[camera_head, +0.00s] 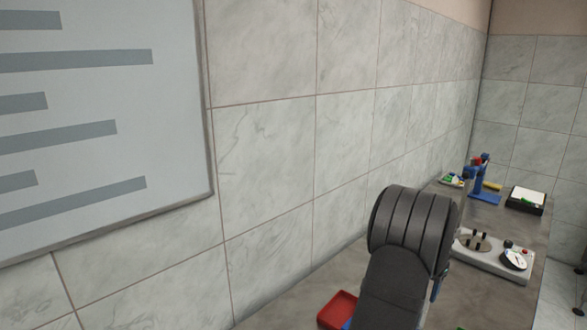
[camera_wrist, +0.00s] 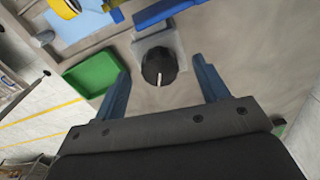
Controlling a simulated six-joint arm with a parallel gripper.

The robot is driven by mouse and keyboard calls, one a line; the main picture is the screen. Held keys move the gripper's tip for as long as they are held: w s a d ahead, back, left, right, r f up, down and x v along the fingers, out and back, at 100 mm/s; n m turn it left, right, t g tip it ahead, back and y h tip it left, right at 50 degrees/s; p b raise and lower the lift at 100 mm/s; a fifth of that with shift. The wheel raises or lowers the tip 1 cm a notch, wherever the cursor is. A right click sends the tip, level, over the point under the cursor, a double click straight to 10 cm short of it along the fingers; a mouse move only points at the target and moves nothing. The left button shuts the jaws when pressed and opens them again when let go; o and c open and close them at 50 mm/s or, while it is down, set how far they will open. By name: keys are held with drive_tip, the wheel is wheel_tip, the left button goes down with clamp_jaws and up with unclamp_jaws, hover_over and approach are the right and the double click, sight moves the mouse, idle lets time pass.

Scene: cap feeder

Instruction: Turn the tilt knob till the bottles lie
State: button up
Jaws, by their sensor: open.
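The knob (camera_wrist: 158,70) is black and round with a white pointer line, on a grey square base (camera_wrist: 144,44) in the wrist view. I take it to be the tilt knob. The white line points toward the bottom of the picture, slightly left. My gripper (camera_wrist: 162,68) is open, with one blue finger on each side of the knob and a visible gap on both sides. Whether the fingers are down at knob height I cannot tell. In the head view my arm hides the knob and gripper. I cannot make out any bottles for certain.
A green tray (camera_wrist: 90,73) lies left of the left finger. Blue parts and a yellow round part (camera_wrist: 64,8) are at the top. In the head view, a grey panel (camera_head: 492,262) with dark pegs, a blue stand (camera_head: 487,196) and a red tray (camera_head: 338,309) sit on the bench.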

drive_tip(key=shift+r, duration=2.85)
wheel_tip(320, 180, down, 7)
drive_tip(key=shift+f, duration=0.1)
drive_tip(key=shift+n, duration=0.9)
drive_tip(key=shift+m, duration=0.3)
